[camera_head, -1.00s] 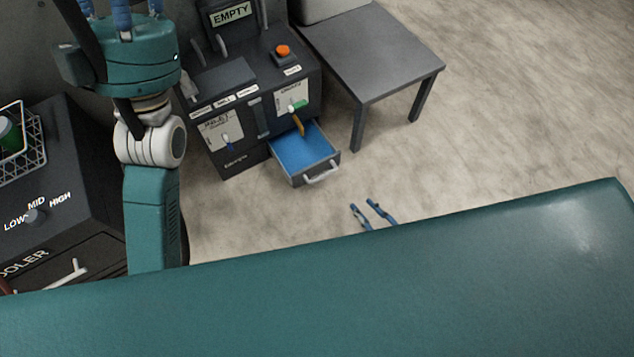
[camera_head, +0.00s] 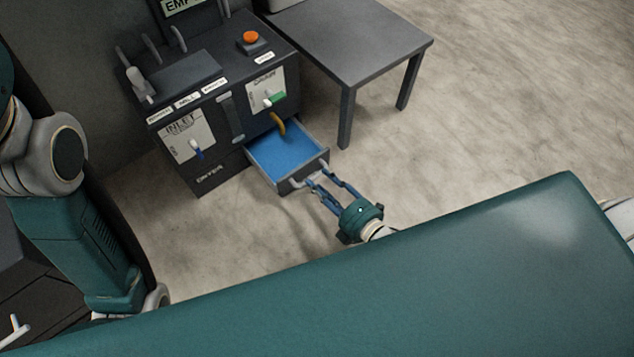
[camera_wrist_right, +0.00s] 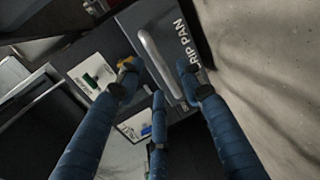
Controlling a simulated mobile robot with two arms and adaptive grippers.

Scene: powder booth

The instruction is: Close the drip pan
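The drip pan (camera_head: 287,158) is a drawer with a blue inside, pulled out low at the front of the dark cabinet. Its pale bar handle (camera_head: 296,183) is on the front face; the wrist view shows the handle (camera_wrist_right: 158,64) beside the "DRIP PAN" lettering. My right gripper (camera_head: 320,174) is at the handle, with its blue fingers spread. In the wrist view the fingertips (camera_wrist_right: 160,82) are apart, with the handle lying between them; I cannot tell whether they touch it. My left arm shows at the left edge, but its gripper is out of the frame.
The cabinet (camera_head: 225,122) has levers on its front and an orange button (camera_head: 251,37) on top. A yellow-orange lever (camera_head: 278,124) hangs just above the open pan. A grey table (camera_head: 350,40) stands to the right. The floor before the pan is clear.

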